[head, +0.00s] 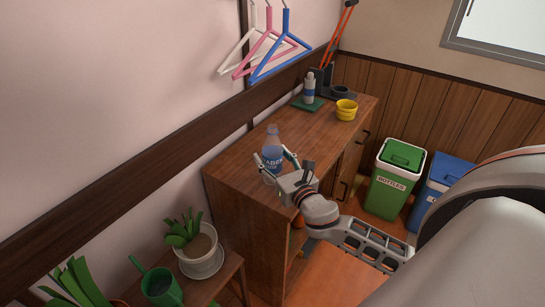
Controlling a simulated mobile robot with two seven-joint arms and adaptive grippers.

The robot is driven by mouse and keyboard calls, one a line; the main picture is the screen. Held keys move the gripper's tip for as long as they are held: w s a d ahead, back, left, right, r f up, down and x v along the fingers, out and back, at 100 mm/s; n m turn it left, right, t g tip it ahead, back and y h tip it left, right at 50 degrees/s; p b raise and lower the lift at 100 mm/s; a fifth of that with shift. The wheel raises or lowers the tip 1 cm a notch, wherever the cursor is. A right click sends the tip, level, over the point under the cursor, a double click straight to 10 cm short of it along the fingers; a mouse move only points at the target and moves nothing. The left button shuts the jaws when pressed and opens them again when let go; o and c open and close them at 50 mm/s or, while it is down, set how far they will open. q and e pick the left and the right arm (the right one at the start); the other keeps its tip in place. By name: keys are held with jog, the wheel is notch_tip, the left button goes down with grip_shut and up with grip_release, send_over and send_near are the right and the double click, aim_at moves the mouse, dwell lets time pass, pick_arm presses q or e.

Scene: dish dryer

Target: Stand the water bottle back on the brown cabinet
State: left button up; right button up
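The clear water bottle (272,148) with a blue label is upright at the near left part of the brown cabinet (235,163) top. Its base is partly hidden by my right gripper. My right gripper (273,156) reaches in from the right, with one finger on each side of the bottle. The fingers look spread, with the left tip a little apart from the bottle; contact on the right side is hard to judge. My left gripper is not in view.
Yellow bowls (346,110), a small bottle (309,88) on a green mat and a dark rack stand at the cabinet's far end. Hangers (268,45) hang above. A potted plant (198,250) is at lower left. Green (393,180) and blue bins stand right.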

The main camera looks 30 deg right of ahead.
jog(key=shift+r, duration=0.1)
jog(key=shift+s+r, duration=0.1)
jog(key=s, duration=0.4)
jog(key=s+a, duration=0.1)
jog(key=s, duration=0.6)
jog(key=shift+s+a+b, duration=0.2)
jog(key=shift+s+b, duration=0.15)
jog(key=shift+s, duration=0.05)
jog(key=s+d+f+m+g+h, duration=0.15)
jog(key=s+f+m+g, duration=0.45)
jog(key=m, duration=0.8)
jog(key=s+a+f+m+g+h, duration=0.15)
jog(key=s+f+m+g, duration=0.5)
jog(key=m, duration=0.65)
jog(key=a+f+m+t+y, duration=0.3)
jog(key=a+f+t+y, duration=0.2)
jog(key=a+f, duration=0.9)
jog(key=shift+s+a+f+y, duration=0.2)
jog(key=shift+s+a+y, duration=0.2)
jog(key=shift+a+y, duration=0.65)
